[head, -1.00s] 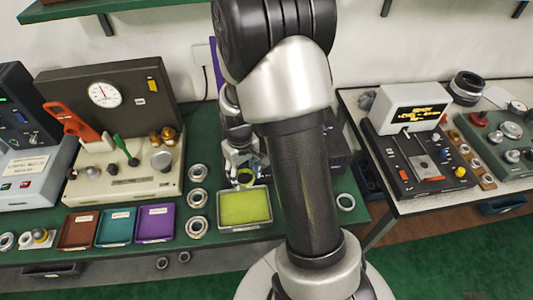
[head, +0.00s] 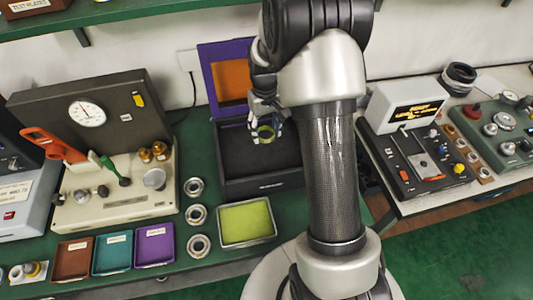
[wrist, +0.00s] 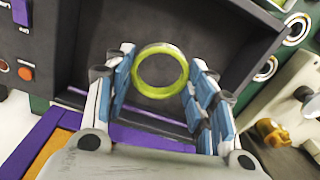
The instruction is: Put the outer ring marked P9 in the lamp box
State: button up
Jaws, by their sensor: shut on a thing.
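My gripper (head: 265,125) is shut on a yellow-green ring (head: 266,141). In the wrist view the ring (wrist: 160,93) sits between the blue-padded fingers of my gripper (wrist: 160,75), its opening facing the camera. No P9 mark can be read on it. The dark box with a raised purple lid (head: 262,186), which seems to be the lamp box, is open. The gripper and ring are over its opening, and the box's dark interior (wrist: 90,35) lies behind the ring in the wrist view. How high the ring is above the box floor cannot be told.
A tray of yellow-green material (head: 246,245) stands in front of the box. Several metal rings (head: 197,215) lie in a column left of it. Brown, teal and purple trays (head: 154,244) and a gauge device (head: 80,112) are farther left.

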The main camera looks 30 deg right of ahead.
aim_at(265, 158)
notch_tip(265, 158, down, 12)
jog(key=b, duration=0.2)
jog(key=shift+w+b, duration=0.1)
jog(key=shift+b, duration=0.25)
jog(key=shift+r, duration=0.1)
jog(key=o, duration=0.6)
jog(key=shift+f, duration=0.2)
jog(key=o, duration=0.5)
jog(key=shift+r, duration=0.1)
